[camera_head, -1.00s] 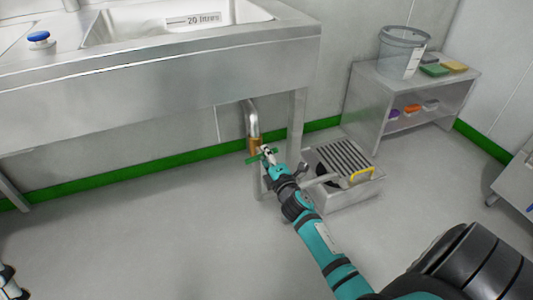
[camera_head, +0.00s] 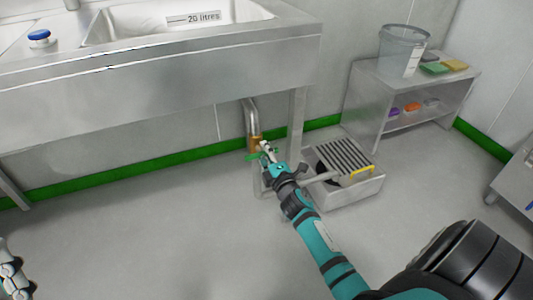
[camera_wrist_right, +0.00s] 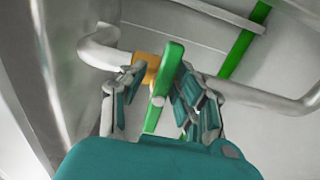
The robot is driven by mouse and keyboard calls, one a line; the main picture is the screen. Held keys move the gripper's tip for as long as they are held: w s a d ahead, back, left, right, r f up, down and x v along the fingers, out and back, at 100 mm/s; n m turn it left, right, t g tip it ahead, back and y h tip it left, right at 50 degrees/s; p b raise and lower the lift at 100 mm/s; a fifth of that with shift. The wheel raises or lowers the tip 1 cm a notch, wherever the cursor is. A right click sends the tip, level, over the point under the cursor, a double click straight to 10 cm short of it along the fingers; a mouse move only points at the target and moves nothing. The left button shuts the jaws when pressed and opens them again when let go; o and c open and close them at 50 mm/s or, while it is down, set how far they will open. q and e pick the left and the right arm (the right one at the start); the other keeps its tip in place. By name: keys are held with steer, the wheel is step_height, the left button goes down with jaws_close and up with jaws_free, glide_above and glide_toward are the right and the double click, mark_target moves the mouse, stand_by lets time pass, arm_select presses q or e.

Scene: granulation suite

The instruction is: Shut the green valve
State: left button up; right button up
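The green valve handle (camera_head: 254,156) sits on a brass valve body (camera_head: 255,143) at the lower end of the bent drain pipe under the sink. In the right wrist view the green handle (camera_wrist_right: 169,72) stands between the two fingers of my right gripper (camera_wrist_right: 162,98), in front of the brass body (camera_wrist_right: 147,62). The fingers are apart, with gaps beside the handle; whether one touches it I cannot tell. In the head view my right gripper (camera_head: 268,151) covers part of the handle. Part of my left gripper (camera_head: 12,272) shows at the lower left edge, far from the valve.
A steel sink (camera_head: 180,65) overhangs the valve. A sink leg (camera_head: 297,120) and a low steel box with a slatted top (camera_head: 345,190) stand close on the right. A shelf unit (camera_head: 365,105) bears a clear bucket (camera_head: 402,52). The floor at left is clear.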

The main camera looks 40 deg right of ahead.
steer(key=shift+o, duration=0.6)
steer(key=shift+d+f, duration=0.1)
steer(key=shift+f, duration=0.05)
steer(key=shift+s, duration=0.15)
steer(key=shift+s, duration=0.25)
steer(key=v, duration=1.1)
steer(key=shift+s, duration=0.1)
